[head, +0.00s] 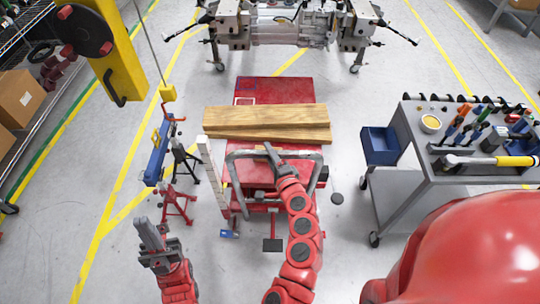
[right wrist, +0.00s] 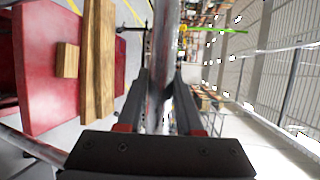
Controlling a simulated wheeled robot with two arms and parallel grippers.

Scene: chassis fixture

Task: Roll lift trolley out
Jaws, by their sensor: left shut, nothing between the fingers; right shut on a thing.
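The red lift trolley (head: 275,90) stands in the middle of the head view, with wooden planks (head: 265,116) lying across its top. Its grey push handle (head: 238,154) faces me. My right gripper (head: 270,151) is shut on the handle's top bar. In the right wrist view the handle bar (right wrist: 164,55) runs between the fingers, and the red trolley top (right wrist: 50,85) and planks (right wrist: 98,60) show at left. My left gripper (head: 150,234) is shut and empty, left of the trolley and apart from it.
A chassis on a wheeled stand (head: 285,32) is beyond the trolley. A grey tool cart (head: 430,190) with a blue bin (head: 380,146) stands right. Red jack stands (head: 178,204), a blue jack (head: 158,152) and a yellow hoist (head: 125,75) are left. Floor is bare at lower left.

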